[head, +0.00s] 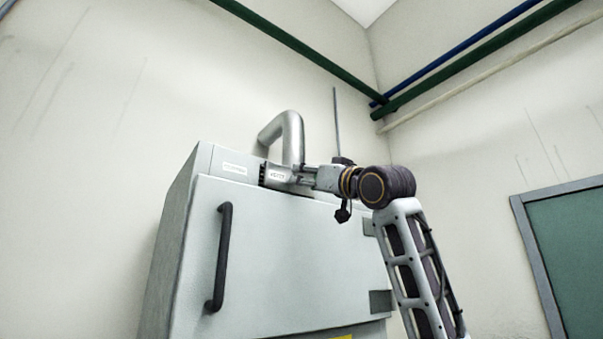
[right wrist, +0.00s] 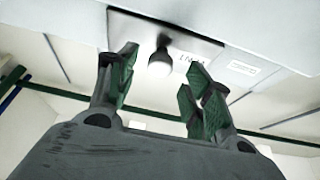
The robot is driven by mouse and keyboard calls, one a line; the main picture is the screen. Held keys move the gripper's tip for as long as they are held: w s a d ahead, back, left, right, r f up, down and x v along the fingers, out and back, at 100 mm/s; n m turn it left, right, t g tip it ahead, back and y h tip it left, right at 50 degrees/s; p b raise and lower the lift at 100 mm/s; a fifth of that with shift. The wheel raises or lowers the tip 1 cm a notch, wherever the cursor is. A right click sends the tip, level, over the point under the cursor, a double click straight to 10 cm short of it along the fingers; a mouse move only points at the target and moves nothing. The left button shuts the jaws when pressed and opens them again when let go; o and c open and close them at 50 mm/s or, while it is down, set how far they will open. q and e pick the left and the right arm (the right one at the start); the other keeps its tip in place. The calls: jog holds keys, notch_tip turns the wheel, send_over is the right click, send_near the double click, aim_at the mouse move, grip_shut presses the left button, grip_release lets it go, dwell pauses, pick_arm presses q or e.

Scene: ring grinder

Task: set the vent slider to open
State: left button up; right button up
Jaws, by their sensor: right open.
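The plate carries lettering too blurred to read fully. In the head view the lettered plate (head: 277,174) sits on the upper front of the grey cabinet (head: 262,255), and the knob cannot be made out there. My right gripper (head: 272,179) reaches this plate from the right. In the right wrist view its green-padded fingers (right wrist: 162,66) are open, one on each side of the knob, with gaps visible. My left gripper is not in view.
The cabinet door has a dark vertical handle (head: 220,257) at its left. A bent metal pipe (head: 290,130) rises behind the cabinet top. A white label (head: 234,169) sits left of the plate. Green pipes (head: 470,60) run high along the walls. Open space lies right of my arm.

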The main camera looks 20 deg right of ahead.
jog(key=shift+p+x, duration=0.65)
jog(key=shift+x, duration=1.15)
jog(key=shift+c, duration=0.3)
grip_shut()
